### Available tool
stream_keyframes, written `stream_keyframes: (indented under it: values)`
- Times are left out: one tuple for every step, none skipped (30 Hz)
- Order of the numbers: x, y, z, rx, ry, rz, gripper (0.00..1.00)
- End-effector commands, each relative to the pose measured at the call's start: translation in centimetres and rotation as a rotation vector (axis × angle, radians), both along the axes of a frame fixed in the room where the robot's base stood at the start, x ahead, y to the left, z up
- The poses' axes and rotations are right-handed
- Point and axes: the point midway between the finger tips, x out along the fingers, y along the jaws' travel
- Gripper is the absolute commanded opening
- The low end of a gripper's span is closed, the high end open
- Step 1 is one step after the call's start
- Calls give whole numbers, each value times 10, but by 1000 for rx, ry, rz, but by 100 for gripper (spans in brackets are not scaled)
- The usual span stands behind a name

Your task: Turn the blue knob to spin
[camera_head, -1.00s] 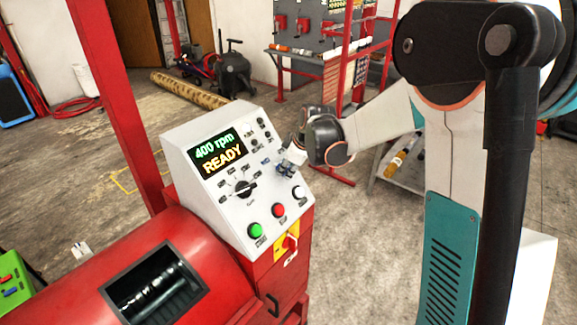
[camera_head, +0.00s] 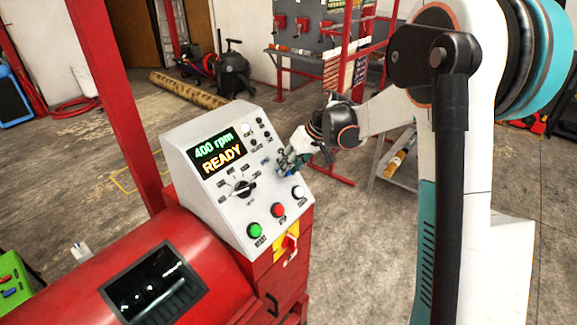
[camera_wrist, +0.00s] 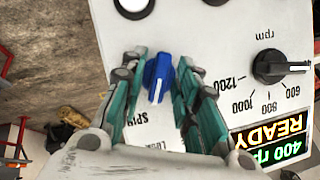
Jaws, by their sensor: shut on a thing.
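The blue knob (camera_wrist: 158,74) is on the sloped front of a white control panel (camera_head: 212,198). In the head view my gripper (camera_head: 289,162) is at the panel's right edge and hides most of the knob. The display (camera_head: 217,150) reads "400 rpm READY".
A black rpm selector knob (camera_head: 243,188) is left of my gripper. Below are a green button (camera_head: 254,230), a red button (camera_head: 278,210) and a white button (camera_head: 298,192). A red drum machine (camera_head: 200,255) adjoins the panel. Open floor (camera_head: 355,240) lies to the right.

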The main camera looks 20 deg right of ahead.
Motion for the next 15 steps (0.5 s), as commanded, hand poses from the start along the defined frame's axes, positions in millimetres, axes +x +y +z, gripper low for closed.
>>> stream_keyframes:
  values:
    - [0, -1, -1, 14, 12, -15, 5]
    - [0, -1, -1, 23, 17, -23, 5]
    - [0, -1, -1, 31, 24, -34, 5]
    - [0, -1, -1, 38, 29, -40, 5]
    - [0, -1, -1, 44, 32, -46, 5]
    - [0, -1, -1, 51, 37, -54, 5]
    - [0, -1, -1, 55, 41, -59, 5]
    - [0, -1, -1, 60, 44, -63, 5]
    - [0, 0, -1, 64, 47, -67, 5]
    - [0, 0, -1, 67, 49, -69, 5]
    - [0, 0, -1, 69, 50, -72, 5]
    - [0, 0, -1, 70, 51, -74, 5]
    - [0, -1, -1, 72, 52, -75, 5]
    - [0, -1, -1, 73, 53, -76, 5]
    - [0, -1, -1, 73, 54, -76, 5]
